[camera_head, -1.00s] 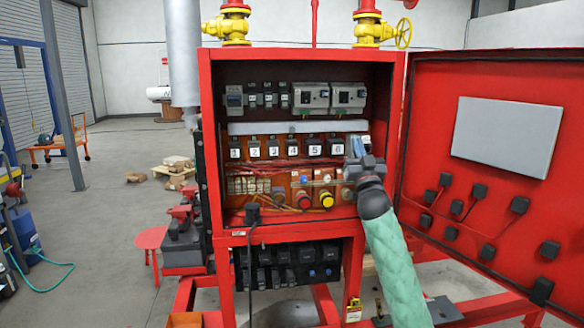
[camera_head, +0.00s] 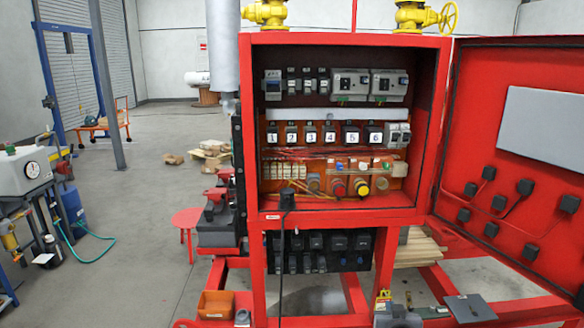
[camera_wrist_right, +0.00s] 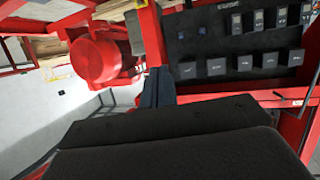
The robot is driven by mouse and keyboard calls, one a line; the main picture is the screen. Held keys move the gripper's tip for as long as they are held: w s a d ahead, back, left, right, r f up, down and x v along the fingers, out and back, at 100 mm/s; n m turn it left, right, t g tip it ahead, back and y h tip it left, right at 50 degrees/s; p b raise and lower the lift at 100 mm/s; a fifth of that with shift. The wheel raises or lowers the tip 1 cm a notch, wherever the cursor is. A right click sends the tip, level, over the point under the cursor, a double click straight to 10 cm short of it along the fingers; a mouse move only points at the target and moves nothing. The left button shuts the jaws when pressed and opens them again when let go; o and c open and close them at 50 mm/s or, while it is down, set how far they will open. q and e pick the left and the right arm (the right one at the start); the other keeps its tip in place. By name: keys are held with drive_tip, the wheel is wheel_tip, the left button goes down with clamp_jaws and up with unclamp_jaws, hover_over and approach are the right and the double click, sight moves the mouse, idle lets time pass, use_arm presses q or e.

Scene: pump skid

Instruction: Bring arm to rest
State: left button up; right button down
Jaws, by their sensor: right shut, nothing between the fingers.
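My right gripper (camera_wrist_right: 157,88) shows in the wrist view as two dark fingers held together, with nothing between them. Beyond them are a red motor-like body (camera_wrist_right: 98,60) and a black panel with several grey blocks (camera_wrist_right: 240,62). The fingers look clear of both, but the exact gap cannot be told. In the head view my right arm is no longer in front of the open red cabinet (camera_head: 427,130), and I cannot make out the gripper clearly at the lower edge. My left gripper is not in view.
The cabinet door (camera_head: 500,75) stands open to the right. A row of numbered switches (camera_head: 330,134) and coloured knobs (camera_head: 361,187) is unobstructed. Red frame bars and a grey plate (camera_head: 470,308) lie below. A red stool (camera_head: 188,222) stands left; open floor (camera_head: 135,215) lies beyond.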

drive_tip(key=s+a+f+n+g+y, duration=0.1)
drive_tip(key=s+a+f+g, duration=0.3)
drive_tip(key=s, duration=0.8)
drive_tip(key=s+d+f+n+g+y, duration=0.1)
drive_tip(key=s+f+g, duration=0.2)
drive_tip(key=s+f, duration=0.65)
drive_tip(key=s+a+f+n+g, duration=0.1)
drive_tip(key=s+a+f+g, duration=0.15)
drive_tip(key=s, duration=1.15)
drive_tip(key=s+a+f+g, duration=0.1)
drive_tip(key=a+f, duration=0.1)
drive_tip(key=f, duration=1.1)
drive_tip(key=s+a+f+g+y, duration=0.1)
drive_tip(key=s+a+f+g, duration=0.1)
drive_tip(key=f, duration=1.1)
drive_tip(key=shift+a, duration=0.55)
drive_tip(key=shift+s, duration=0.2)
